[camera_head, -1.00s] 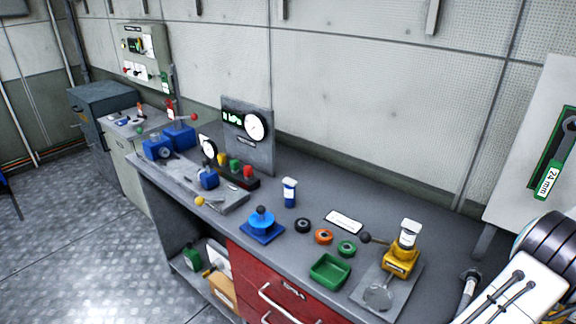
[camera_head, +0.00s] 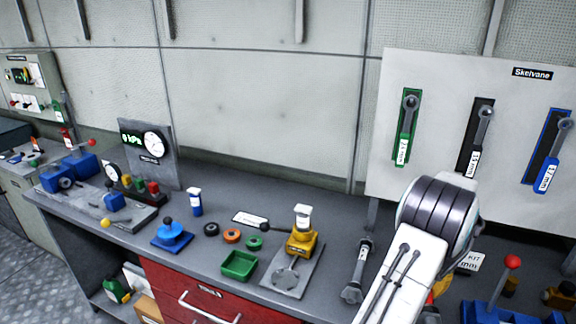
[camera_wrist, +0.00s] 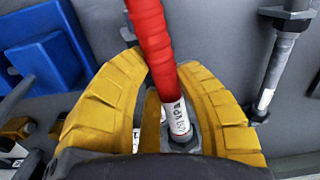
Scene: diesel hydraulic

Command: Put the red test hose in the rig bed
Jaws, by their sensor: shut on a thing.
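The red ribbed test hose (camera_wrist: 155,45) shows in the wrist view, with a white printed label and a dark hex fitting near its lower end. My gripper (camera_wrist: 160,66) has its yellow fingers closed around it. In the head view my arm hides the hose and most of the gripper. A grey bench rig with a flat bed (camera_head: 137,222), a small blue block, a dial gauge and a yellow knob stands on the bench at the left. I cannot tell for certain that this is the rig bed.
A dark hose with metal ends (camera_head: 359,268) lies on the bench left of my arm. A yellow press (camera_head: 301,242), green tray (camera_head: 239,265) and blue stand (camera_head: 172,235) occupy the bench middle. A wrench board (camera_head: 440,75) stands behind. A red-knobbed lever (camera_head: 512,262) rises at right.

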